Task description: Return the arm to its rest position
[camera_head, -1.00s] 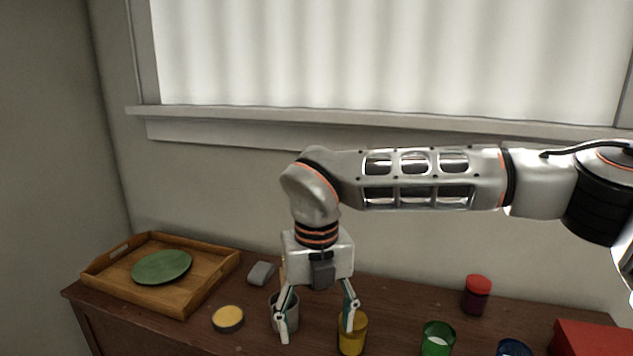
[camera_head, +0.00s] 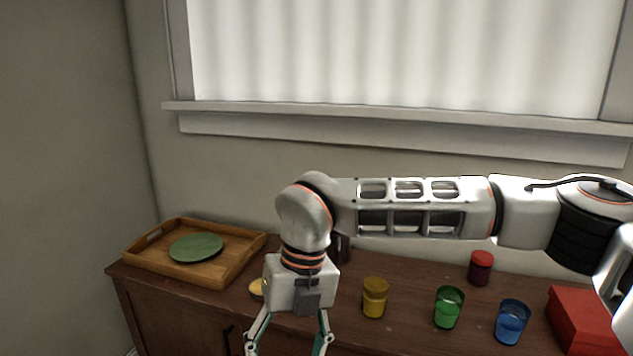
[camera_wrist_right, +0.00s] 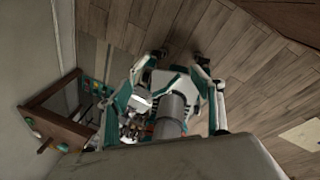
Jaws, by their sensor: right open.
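My right arm (camera_head: 420,207) comes in from the right, its forearm level across the head view. My right gripper (camera_head: 286,345) hangs fingers down at the bottom of the head view, spread open with nothing seen between the fingers. It appears in front of the dark wooden cabinet (camera_head: 420,270). In the wrist view the right gripper (camera_wrist_right: 180,58) has its fingers apart above the plank floor. My left gripper is not in view.
A wooden tray (camera_head: 240,262) with a green plate (camera_head: 196,247) stands at left. A yellow-topped tin (camera_head: 257,289) is partly hidden.

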